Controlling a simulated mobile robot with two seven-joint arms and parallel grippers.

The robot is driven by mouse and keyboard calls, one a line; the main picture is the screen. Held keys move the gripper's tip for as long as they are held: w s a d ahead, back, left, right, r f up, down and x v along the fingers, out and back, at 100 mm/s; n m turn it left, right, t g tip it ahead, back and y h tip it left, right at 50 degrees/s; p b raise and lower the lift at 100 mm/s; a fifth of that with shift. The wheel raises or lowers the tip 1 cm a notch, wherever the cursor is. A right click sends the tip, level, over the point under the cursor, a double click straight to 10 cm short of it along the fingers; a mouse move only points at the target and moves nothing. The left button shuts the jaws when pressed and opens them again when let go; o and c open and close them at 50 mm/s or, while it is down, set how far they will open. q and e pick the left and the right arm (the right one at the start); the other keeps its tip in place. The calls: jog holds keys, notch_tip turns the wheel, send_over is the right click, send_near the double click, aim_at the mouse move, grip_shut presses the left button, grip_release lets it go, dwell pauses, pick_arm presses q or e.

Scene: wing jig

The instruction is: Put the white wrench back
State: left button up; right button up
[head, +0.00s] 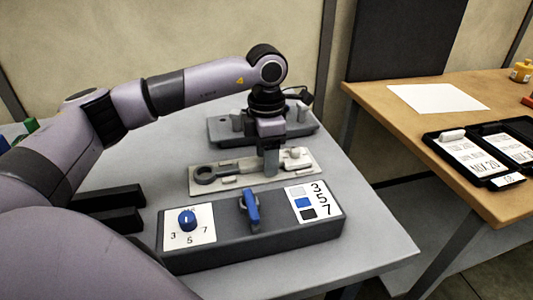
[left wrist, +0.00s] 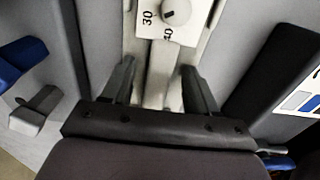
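My left gripper (head: 270,172) points straight down over a pale fixture plate (head: 218,185) in the middle of the grey table. In the left wrist view its fingers (left wrist: 160,85) stand apart, with a pale bar between them. The plate carries a grey ring-ended part (head: 204,174) at its left. At its right is a small pale knob (head: 295,153), which shows in the left wrist view (left wrist: 176,11) over a card marked 30 and 40. I cannot tell for sure which piece is the white wrench. My right gripper is not in view.
A dark box (head: 210,257) in front has a blue dial (head: 187,220), a blue upright handle (head: 250,207) and a colour-number card (head: 308,202). A wooden table (head: 400,122) at right holds black trays (head: 432,140).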

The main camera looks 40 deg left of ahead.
pick_arm(q)
notch_tip(320, 180, up, 7)
jog(key=shift+r, duration=0.1)
dwell(0.5)
